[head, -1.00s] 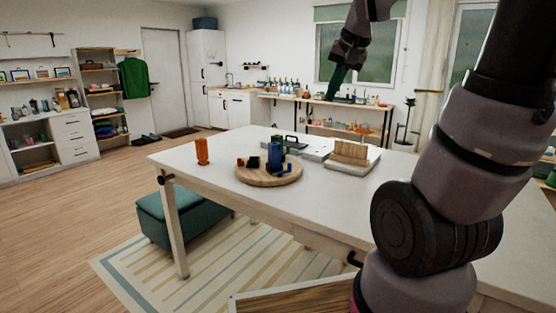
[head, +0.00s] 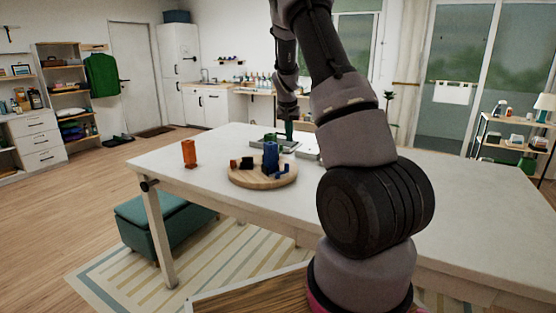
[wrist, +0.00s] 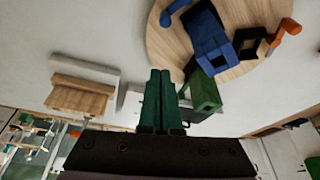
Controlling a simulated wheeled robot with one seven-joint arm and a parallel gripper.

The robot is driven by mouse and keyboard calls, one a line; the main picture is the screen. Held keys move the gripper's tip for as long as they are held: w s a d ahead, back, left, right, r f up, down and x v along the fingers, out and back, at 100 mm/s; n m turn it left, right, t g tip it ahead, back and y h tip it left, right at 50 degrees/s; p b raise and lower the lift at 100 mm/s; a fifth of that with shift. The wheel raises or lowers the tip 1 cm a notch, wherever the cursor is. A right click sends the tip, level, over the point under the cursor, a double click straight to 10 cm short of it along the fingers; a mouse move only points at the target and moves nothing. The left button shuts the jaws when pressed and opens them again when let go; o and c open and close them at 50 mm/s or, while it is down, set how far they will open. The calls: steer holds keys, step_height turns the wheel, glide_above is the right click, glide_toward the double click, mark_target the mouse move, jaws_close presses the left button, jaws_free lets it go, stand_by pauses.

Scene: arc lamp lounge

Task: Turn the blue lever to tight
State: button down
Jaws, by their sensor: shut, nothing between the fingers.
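A tall blue block (head: 270,156) stands on a round wooden board (head: 246,180) on the white table. A small blue lever (head: 283,170) sticks out at its lower right; in the wrist view the blue block (wrist: 208,42) has the lever (wrist: 174,12) at its upper left. My gripper (head: 288,126) is above the table, behind and right of the blue block. Its dark green fingers (wrist: 160,73) are together and empty, pointing toward the board's edge, apart from the lever.
A green block (wrist: 204,92) is beside my fingers. A black piece (wrist: 252,42) and an orange lever (wrist: 287,27) share the board. A wooden rack (wrist: 80,96) on a pale base lies to one side. The table's right part is clear.

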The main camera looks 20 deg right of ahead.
steer(key=shift+w+f, duration=0.4)
steer(key=shift+f, duration=0.15)
steer(key=x, duration=1)
steer(key=shift+s, duration=0.1)
steer(key=shift+s+a, duration=0.95)
steer(key=shift+s, duration=0.25)
steer(key=shift+s+a, duration=0.25)
steer(key=shift+s, duration=0.15)
